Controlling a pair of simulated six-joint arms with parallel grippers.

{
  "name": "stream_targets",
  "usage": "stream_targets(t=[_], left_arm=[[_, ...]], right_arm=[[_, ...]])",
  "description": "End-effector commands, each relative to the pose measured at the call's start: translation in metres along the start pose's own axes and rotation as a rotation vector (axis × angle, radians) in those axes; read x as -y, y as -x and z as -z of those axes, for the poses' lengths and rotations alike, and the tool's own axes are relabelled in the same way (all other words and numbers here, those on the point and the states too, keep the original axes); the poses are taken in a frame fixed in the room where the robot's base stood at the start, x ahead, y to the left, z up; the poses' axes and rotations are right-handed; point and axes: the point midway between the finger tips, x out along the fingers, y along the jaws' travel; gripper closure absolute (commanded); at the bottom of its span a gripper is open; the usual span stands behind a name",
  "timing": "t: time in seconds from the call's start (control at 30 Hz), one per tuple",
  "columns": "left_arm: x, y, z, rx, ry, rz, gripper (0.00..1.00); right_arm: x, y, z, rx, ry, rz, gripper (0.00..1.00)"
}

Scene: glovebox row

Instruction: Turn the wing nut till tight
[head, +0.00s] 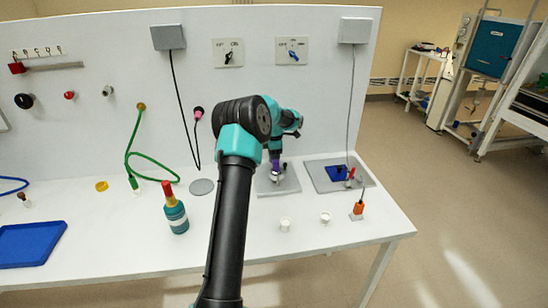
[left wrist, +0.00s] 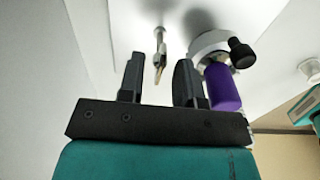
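In the left wrist view a thin metal stud with a narrow flat metal piece (left wrist: 159,62), which looks like the wing nut, stands between my left fingers. My left gripper (left wrist: 158,82) is open, with a gap on each side of that piece; I see no contact. A purple cylinder (left wrist: 222,88) and a round metal fitting with a black knob (left wrist: 241,53) are just right of the right finger. In the head view my left gripper (head: 276,153) is over the grey plate (head: 268,190), largely hidden by its own arm; the nut cannot be made out there. My right gripper is not in view.
Right of the grey plate is a larger grey board (head: 326,182) with a blue block (head: 338,173). Two white cups (head: 285,225) and an orange-handled tool (head: 357,209) stand in front. A teal bottle (head: 176,215) and blue tray (head: 30,243) are left.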

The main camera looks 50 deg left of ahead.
Motion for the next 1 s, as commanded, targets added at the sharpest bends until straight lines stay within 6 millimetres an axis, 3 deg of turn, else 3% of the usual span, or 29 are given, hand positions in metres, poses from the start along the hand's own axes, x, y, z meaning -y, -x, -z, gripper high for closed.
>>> stream_targets(t=[0.27, 0.63, 1.0], left_arm=[[0.0001, -0.0021, 0.0001, 0.000, 0.000, 0.000, 0.68], [0.0001, -0.0019, 0.0001, 0.000, 0.000, 0.000, 1.00], [0.0002, -0.0019, 0.0000, 0.000, -0.008, 0.001, 1.00]], right_arm=[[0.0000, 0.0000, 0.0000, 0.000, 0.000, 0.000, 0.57], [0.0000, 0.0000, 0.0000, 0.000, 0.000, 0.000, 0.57], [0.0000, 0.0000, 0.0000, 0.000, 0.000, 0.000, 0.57]])
